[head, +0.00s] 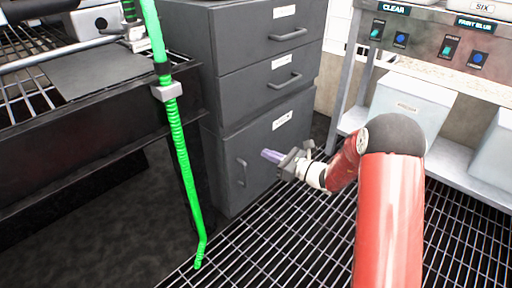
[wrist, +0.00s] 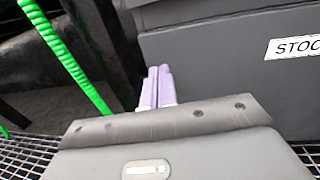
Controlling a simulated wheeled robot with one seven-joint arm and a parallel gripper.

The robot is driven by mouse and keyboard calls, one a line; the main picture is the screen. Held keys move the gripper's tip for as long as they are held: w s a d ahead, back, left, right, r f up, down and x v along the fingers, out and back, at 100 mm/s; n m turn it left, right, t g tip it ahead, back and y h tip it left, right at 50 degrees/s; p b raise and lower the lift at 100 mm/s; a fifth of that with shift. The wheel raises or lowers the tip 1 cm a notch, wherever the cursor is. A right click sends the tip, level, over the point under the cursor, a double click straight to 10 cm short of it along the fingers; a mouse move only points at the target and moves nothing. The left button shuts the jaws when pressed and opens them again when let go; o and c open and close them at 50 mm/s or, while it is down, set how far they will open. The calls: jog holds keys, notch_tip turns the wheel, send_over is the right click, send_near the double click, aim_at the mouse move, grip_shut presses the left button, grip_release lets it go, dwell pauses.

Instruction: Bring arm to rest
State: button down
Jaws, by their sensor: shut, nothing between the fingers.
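My gripper (head: 271,156) is in the middle of the head view, at the end of my red arm, which reaches up from the lower right. Its pale purple fingers point left toward the grey drawer cabinet. In the wrist view the fingers (wrist: 158,88) lie close together, side by side. They are shut with nothing held. The gripper hangs in the air above the grated floor, in front of the cabinet's lower door. Any gap between the fingertips and the cabinet is hard to judge.
The grey cabinet (head: 230,120) stands behind the gripper; its label shows in the wrist view. A green hose (head: 184,165) hangs at left beside a dark bench (head: 110,110). A metal rack (head: 346,120) with pale totes (head: 412,100) stands at right. The grated floor (head: 300,235) is open.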

jog(key=s+d+r+n+g+h+p, duration=0.15)
jog(key=s+r+n+g, duration=0.25)
jog(key=s+r+n, duration=0.45)
jog(key=s+r+n+g+h+p, duration=0.35)
jog(key=s+r+n, duration=0.2)
jog(key=s, duration=0.65)
jog(key=s+d+r+n+t+h+p, duration=0.2)
jog(key=s+d+r+n+h, duration=0.3)
jog(key=s+d, duration=0.2)
jog(key=s+d+r+n+t+h+p, duration=0.2)
jog(key=s+d+r+n+h+p, duration=0.1)
jog(key=s+d, duration=0.5)
jog(key=r+n+h, duration=0.1)
jog(key=r+h, duration=0.1)
jog(key=shift+s+d+n+h, duration=0.25)
jog(key=shift+d+n+h, duration=0.15)
